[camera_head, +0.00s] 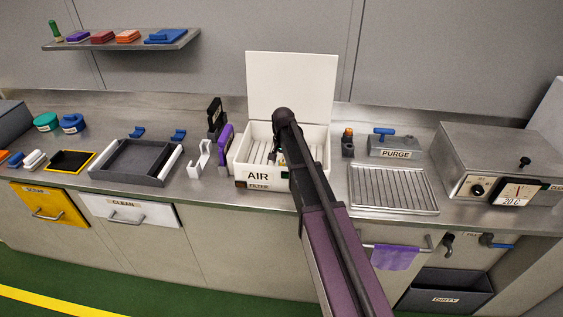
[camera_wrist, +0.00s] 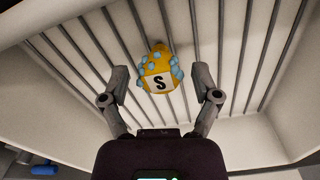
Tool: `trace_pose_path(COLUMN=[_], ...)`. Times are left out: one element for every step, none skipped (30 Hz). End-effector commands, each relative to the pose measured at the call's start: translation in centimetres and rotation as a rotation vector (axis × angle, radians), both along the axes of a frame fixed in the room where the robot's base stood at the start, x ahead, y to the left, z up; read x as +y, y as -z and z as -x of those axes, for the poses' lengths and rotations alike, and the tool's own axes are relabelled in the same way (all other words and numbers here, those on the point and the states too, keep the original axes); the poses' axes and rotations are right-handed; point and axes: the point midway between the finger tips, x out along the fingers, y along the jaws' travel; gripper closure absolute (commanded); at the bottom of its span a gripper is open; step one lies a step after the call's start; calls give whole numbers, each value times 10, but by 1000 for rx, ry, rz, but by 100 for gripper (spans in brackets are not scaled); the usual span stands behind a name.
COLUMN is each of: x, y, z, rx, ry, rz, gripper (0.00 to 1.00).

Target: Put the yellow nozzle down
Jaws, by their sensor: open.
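The yellow nozzle (camera_wrist: 158,68) shows in the wrist view, with an "S" on a white label and light blue bumps on its sides. It lies on the slatted floor of the white box (camera_wrist: 240,150). My gripper (camera_wrist: 160,97) is open, with one finger to each side and slightly short of the nozzle; no contact shows. In the head view my arm reaches into the open white box (camera_head: 241,161), marked "AIR" and "FILTER", and hides the nozzle and the gripper's fingertips.
The box lid (camera_head: 290,85) stands upright behind it. A purple and black holder (camera_head: 222,150) and a white bracket (camera_head: 200,158) stand left of the box. A wire rack (camera_head: 393,188) and the "PURGE" unit (camera_head: 396,148) are to the right. A grey tray (camera_head: 137,160) sits further left.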

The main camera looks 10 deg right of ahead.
Motion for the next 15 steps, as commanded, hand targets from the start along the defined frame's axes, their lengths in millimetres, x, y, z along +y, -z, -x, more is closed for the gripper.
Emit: trace_pose_path(x=[0,0,0,0,0,0,0,0,0,0,0,0,0,0,0], y=[0,0,0,0,-1,-1,-2,-2,-3,-5,-6,-8,-9,-11,-14], z=[0,0,0,0,0,0,0,0,0,0,0,0,0,0,0], rx=[0,0,0,0,0,0,0,0,0,0,0,0,0,0,0], ry=[0,0,0,0,0,0,0,0,0,0,0,0,0,0,0], rz=[0,0,0,0,0,0,0,0,0,0,0,0,0,0,0], gripper=[20,20,20,20,20,20,20,20,20,20,20,20,20,20,20])
